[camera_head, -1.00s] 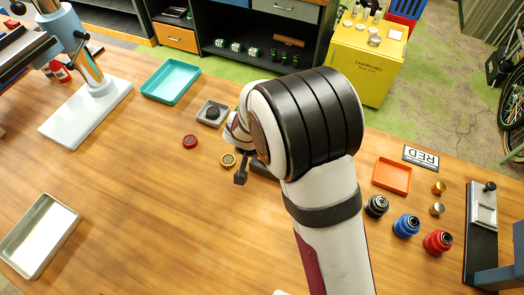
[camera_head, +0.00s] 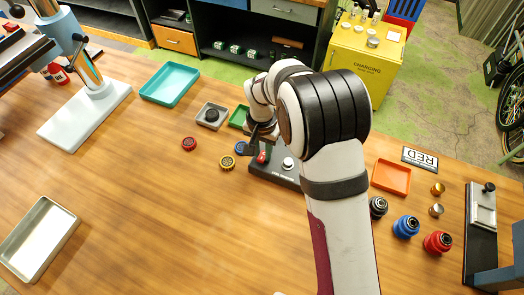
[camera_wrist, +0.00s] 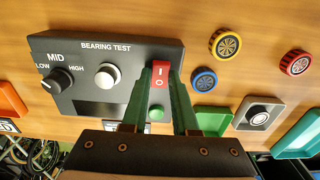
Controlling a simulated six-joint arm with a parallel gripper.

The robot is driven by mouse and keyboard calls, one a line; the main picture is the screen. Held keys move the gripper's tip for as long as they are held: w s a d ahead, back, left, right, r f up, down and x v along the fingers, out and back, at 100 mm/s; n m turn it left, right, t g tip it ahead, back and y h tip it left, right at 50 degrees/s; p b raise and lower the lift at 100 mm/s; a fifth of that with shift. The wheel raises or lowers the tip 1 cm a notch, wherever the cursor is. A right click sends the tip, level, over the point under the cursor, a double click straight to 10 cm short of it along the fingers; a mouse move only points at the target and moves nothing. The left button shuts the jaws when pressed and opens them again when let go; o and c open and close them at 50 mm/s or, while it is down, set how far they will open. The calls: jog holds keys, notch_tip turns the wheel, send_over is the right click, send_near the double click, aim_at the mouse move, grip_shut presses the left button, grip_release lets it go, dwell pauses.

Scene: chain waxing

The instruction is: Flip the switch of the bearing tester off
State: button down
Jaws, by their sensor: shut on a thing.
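The bearing tester (camera_wrist: 125,55) is a dark box on the wooden table, also visible beside my arm in the head view (camera_head: 284,178). In the wrist view it carries a LOW/MID/HIGH knob (camera_wrist: 52,80), a silver round button (camera_wrist: 107,76), a green round button or lamp (camera_wrist: 156,113) and a red rocker switch (camera_wrist: 160,76) marked I and O. My gripper (camera_wrist: 163,75) has its green fingers on either side of the red switch, shut on it. The switch also shows in the head view (camera_head: 263,157). Which way the rocker is tipped is unclear.
Beside the tester lie yellow (camera_wrist: 226,44), red (camera_wrist: 295,63) and blue (camera_wrist: 204,79) ringed bearings. A grey tray (camera_wrist: 258,113), a green tray (camera_wrist: 213,120) and a teal tray (camera_head: 170,83) lie nearby. An orange tray (camera_head: 391,176) is to the right. The table's front middle is clear.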

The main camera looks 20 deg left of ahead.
aim_at(262, 157)
jog(key=c, duration=0.7)
grip_release()
jog(key=shift+r, duration=0.1)
jog(key=r, duration=1.5)
jog(key=shift+s+r, duration=0.25)
jog(key=shift+r, duration=0.05)
